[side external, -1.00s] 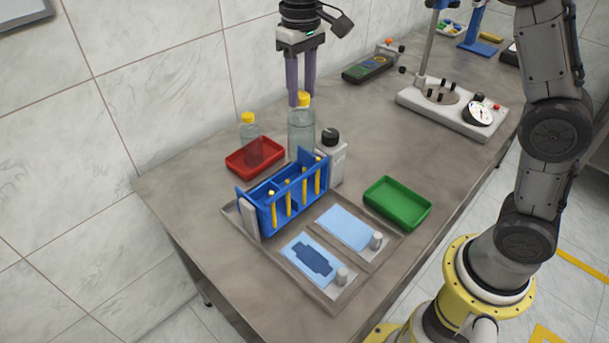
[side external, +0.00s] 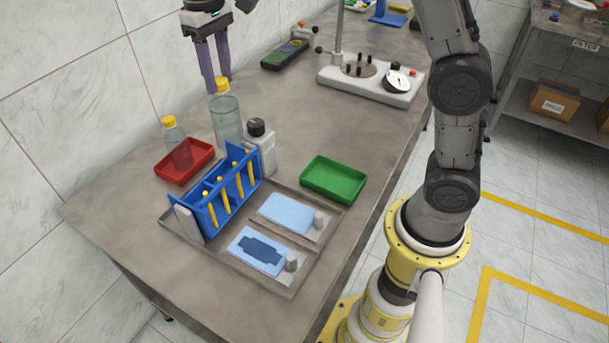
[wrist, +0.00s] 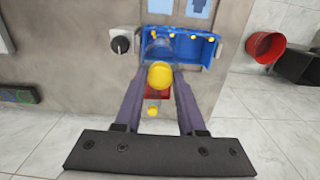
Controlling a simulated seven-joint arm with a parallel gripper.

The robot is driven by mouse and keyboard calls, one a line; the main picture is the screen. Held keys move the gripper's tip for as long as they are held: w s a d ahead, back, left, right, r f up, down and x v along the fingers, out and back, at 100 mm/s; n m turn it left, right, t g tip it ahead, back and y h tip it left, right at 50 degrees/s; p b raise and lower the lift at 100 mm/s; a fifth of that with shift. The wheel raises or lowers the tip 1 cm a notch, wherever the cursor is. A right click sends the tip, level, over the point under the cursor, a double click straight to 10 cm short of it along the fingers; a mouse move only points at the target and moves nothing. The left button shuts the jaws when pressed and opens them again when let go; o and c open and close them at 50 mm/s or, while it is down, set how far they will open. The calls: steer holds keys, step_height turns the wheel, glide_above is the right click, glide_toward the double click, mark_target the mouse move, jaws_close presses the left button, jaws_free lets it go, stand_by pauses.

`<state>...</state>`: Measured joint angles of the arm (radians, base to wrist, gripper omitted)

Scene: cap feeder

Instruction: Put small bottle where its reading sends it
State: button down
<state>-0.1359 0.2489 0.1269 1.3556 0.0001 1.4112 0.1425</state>
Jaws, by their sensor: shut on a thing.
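A clear bottle with a yellow cap (side external: 227,122) is upright behind the blue rack; its base is hidden, so I cannot tell whether it touches the table. My gripper (side external: 220,84) is above it, fingers pointing down and shut on it near the cap. In the wrist view its yellow cap (wrist: 160,75) lies between my fingertips (wrist: 158,78). A green tray (side external: 334,180) is empty.
A blue rack (side external: 213,212) with several yellow-topped tubes stands close in front. A tray with blue pads (side external: 290,215) lies in front.

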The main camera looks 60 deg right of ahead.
steer(key=s+d+r+m, duration=0.1)
steer(key=s+d+m, duration=0.1)
steer(key=s+d, duration=0.8)
steer(key=s+f+m, duration=0.2)
steer(key=s+f, duration=0.2)
steer(key=s, duration=1.3)
steer(key=w+d+f, duration=0.5)
steer(key=w+f, duration=0.8)
steer(key=shift+f, duration=0.2)
steer(key=c, duration=0.5)
jaws_free()
